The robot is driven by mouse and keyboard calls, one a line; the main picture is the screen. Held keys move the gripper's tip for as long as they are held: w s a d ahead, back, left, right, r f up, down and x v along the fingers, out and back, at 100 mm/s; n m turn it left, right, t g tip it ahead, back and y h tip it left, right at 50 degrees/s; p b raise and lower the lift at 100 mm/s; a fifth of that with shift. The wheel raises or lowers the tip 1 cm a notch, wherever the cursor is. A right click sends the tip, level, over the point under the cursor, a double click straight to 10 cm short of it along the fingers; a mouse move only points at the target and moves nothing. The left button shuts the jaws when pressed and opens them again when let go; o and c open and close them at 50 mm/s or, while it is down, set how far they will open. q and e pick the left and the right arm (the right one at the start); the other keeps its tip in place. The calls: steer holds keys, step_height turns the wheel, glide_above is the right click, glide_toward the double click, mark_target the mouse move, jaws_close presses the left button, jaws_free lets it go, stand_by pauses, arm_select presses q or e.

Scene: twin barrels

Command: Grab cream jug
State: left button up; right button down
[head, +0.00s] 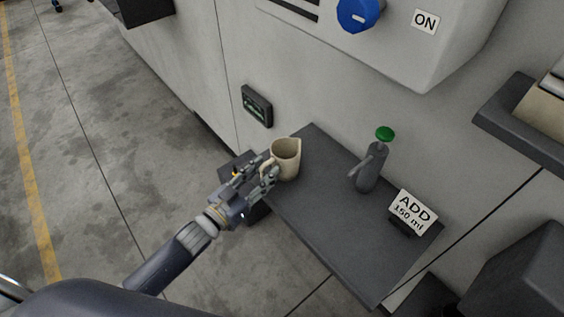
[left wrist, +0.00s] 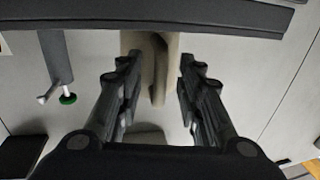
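The cream jug (head: 286,160) stands upright at the far left end of the dark grey shelf (head: 330,215), with its handle side toward my left gripper (head: 267,174). In the left wrist view the picture is upside down, and the jug (left wrist: 131,42) shows beyond the fingers. Its handle (left wrist: 161,75) lies between the two fingers of my left gripper (left wrist: 157,88). The fingers are apart, with a gap showing on both sides of the handle. My right gripper is in neither view.
A grey bottle with a green top (head: 370,166) stands right of the jug. A sign reading "ADD 150 ml" (head: 412,212) stands near the shelf's right end. The machine wall rises behind, with a blue knob (head: 360,14) above. The shelf's middle front is clear.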

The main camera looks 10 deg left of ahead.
arm_select(q)
steer(key=shift+c, duration=0.3)
jaws_close()
steer(key=shift+r, duration=0.1)
